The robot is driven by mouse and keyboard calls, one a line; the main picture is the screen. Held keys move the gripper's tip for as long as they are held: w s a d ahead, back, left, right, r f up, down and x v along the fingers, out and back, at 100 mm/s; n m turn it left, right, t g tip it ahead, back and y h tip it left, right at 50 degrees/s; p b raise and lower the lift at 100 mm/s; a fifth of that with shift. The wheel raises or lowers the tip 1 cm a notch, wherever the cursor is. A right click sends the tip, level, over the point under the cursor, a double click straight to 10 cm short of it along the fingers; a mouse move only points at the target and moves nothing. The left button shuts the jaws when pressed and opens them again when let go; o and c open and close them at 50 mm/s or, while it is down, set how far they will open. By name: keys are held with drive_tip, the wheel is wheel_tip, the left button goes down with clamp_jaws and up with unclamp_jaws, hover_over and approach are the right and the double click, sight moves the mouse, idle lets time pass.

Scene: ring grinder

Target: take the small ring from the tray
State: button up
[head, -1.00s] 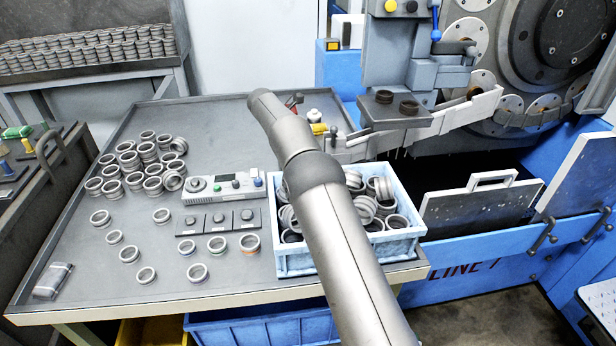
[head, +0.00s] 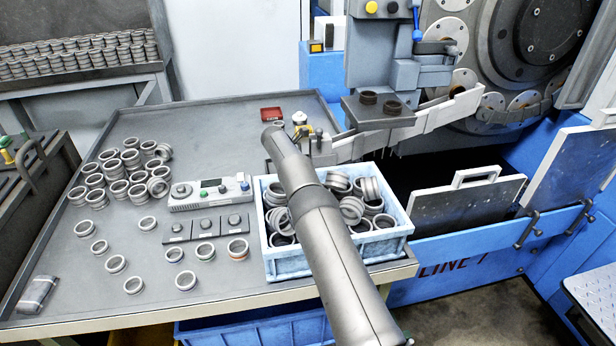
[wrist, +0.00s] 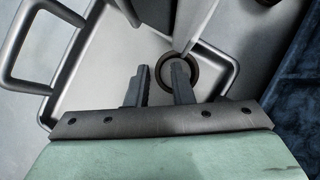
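In the wrist view a dark ring (wrist: 205,74) lies on the pale floor of a shallow metal tray (wrist: 95,90) with a raised rim. My gripper (wrist: 160,72) has its two dark fingers apart with a gap between them. The right finger overlaps the ring in the picture and hides part of it; I cannot tell whether they touch. Nothing is visibly held. In the head view my arm hides the gripper, and I cannot tell which tray there is the one under it.
A grey bar handle (wrist: 35,45) stands left of the tray. In the head view a light-blue crate (head: 320,262) of rings stands beside my arm. A control box (head: 210,192) and loose rings (head: 120,175) occupy the table. The grinder (head: 530,50) is at right.

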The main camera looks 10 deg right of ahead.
drive_tip(key=shift+d+f, duration=0.1)
clamp_jaws()
